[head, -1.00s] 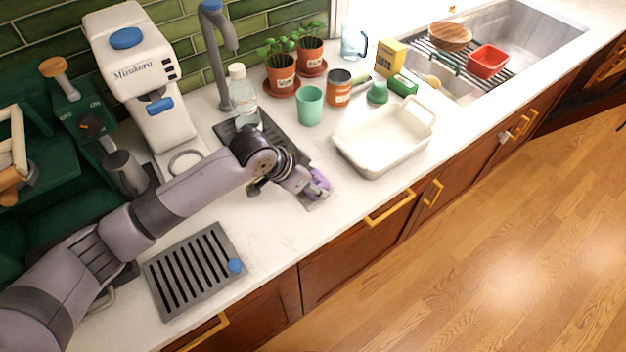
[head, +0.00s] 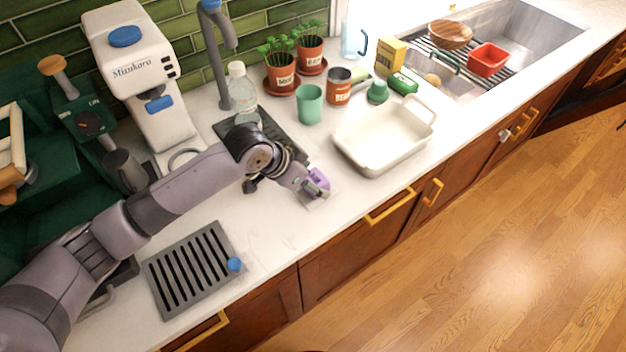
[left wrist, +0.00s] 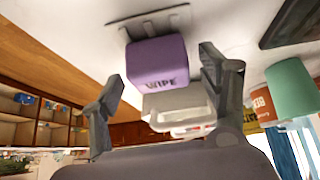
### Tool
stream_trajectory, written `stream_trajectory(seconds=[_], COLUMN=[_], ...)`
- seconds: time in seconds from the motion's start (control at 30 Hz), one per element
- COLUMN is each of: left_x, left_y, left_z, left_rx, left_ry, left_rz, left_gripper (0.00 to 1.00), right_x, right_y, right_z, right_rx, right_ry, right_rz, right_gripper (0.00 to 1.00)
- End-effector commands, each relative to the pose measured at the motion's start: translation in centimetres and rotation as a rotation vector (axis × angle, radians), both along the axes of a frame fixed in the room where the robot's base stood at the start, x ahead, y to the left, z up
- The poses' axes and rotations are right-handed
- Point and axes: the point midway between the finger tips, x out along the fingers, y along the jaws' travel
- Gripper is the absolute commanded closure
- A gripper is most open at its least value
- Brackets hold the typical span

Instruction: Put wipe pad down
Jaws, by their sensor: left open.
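The wipe pad (head: 319,181) is a purple block near the counter's front edge, left of the white dish. In the left wrist view the wipe pad (left wrist: 157,62) shows the word WIPE and stands at a thin grey plate (left wrist: 145,22) on the counter. My left gripper (head: 302,181) is beside the pad in the head view. In the left wrist view my left gripper (left wrist: 162,66) is open, with one finger to each side of the pad and gaps showing. My right gripper is in neither view.
A white baking dish (head: 345,151) stands just right of the pad. A green cup (head: 309,105), a bottle (head: 242,92) and potted plants (head: 281,77) stand behind. A slotted drip tray (head: 193,268) lies at the front left. The counter between tray and pad is clear.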

Motion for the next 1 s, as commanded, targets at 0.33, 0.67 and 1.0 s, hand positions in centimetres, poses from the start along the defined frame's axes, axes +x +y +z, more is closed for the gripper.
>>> stream_trajectory(seconds=[0.33,0.67,1.0], left_x=[-2.2,-3.3,-3.4], left_y=[3.5,4.9,4.9], left_z=[6.1,8.9,8.9], left_rx=[0.001,0.002,0.001], left_ry=[-0.005,-0.001,0.000], left_rz=[0.001,0.001,0.001], left_gripper=[0.31,0.31,0.31], right_x=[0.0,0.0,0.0], right_y=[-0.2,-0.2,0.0], right_z=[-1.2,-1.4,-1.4], right_rx=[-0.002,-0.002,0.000], right_ry=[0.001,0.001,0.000], right_rz=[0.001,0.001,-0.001], right_gripper=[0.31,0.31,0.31])
